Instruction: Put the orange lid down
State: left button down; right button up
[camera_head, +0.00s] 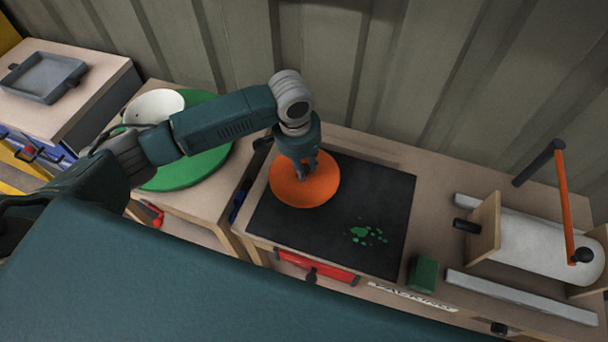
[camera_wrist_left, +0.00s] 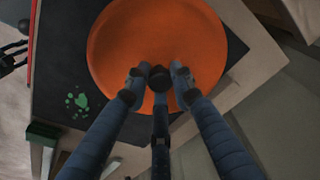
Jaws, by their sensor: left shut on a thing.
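The orange lid (camera_head: 318,187) is a round disc with a dark knob (camera_wrist_left: 160,78) at its middle. My left gripper (camera_head: 307,172) is shut on that knob from above; its fingers (camera_wrist_left: 160,85) close around it in the left wrist view. The lid is over the left part of a black mat (camera_head: 335,225) on the bench and looks about level. It overlaps the mat's left edge in the head view. I cannot tell if its underside touches the mat.
Green flecks (camera_head: 367,234) lie on the mat, right of the lid. A green block (camera_head: 423,273) and a roller (camera_head: 535,245) with an orange crank (camera_head: 564,200) stand farther right. A green disc (camera_head: 190,172) with a white bowl (camera_head: 153,106) is on the left bench. A red drawer (camera_head: 316,266) is in front.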

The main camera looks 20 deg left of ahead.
pick_arm(q)
jog(key=shift+f, duration=0.35)
notch_tip(320, 180, down, 4)
jog(key=shift+f, duration=0.1)
jog(key=c, duration=1.5)
grip_release()
jog(key=r, duration=0.4)
jog(key=s+r, duration=0.1)
jog(key=r, duration=0.7)
jog(key=shift+s+a, duration=0.15)
jog(key=shift+a, duration=0.2)
